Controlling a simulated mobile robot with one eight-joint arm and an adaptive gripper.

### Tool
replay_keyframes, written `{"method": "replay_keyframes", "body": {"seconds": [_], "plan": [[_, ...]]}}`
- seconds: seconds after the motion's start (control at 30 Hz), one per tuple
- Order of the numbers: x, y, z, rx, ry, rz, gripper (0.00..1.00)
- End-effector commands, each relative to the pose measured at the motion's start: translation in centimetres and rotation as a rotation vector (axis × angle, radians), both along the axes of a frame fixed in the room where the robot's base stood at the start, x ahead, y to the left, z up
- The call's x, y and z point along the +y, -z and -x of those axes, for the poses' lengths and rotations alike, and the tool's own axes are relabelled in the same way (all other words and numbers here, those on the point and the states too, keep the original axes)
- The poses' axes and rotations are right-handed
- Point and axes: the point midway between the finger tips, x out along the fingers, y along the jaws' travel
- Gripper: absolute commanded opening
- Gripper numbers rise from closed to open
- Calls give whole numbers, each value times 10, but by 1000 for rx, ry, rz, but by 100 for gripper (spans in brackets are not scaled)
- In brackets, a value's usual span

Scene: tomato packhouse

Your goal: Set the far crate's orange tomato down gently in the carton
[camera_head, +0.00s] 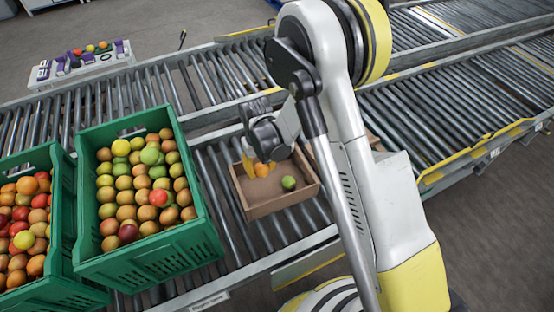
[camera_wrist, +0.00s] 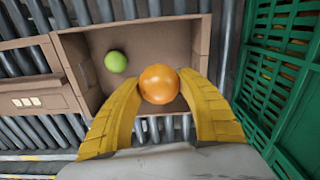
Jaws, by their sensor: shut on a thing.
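My gripper (camera_head: 260,166) is over the open cardboard carton (camera_head: 276,206) in the head view. In the wrist view its yellow fingers (camera_wrist: 160,100) are shut on an orange tomato (camera_wrist: 159,84), one on each side of it. The carton's inside wall (camera_wrist: 200,50) shows around the tomato. A green tomato (camera_head: 288,183) lies in the carton, and it also shows in the wrist view (camera_wrist: 116,61), apart from the orange one. I cannot tell whether the orange tomato touches the carton floor.
Two green crates of mixed tomatoes, a nearer-middle one (camera_head: 150,262) and one at the left edge (camera_head: 65,290), stand left of the carton on the roller conveyor (camera_head: 221,190). Another cardboard box (camera_wrist: 40,85) adjoins the carton in the wrist view.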

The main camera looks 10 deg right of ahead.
Motion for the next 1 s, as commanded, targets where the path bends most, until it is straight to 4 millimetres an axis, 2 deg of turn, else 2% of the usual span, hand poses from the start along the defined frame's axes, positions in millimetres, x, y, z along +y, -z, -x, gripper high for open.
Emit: {"method": "replay_keyframes", "body": {"seconds": [0.1,0.27,1.0], "plan": [[7,12,0,0,-16,0,27],[8,23,0,0,-19,0,27],[8,114,0,0,-17,0,27]]}}
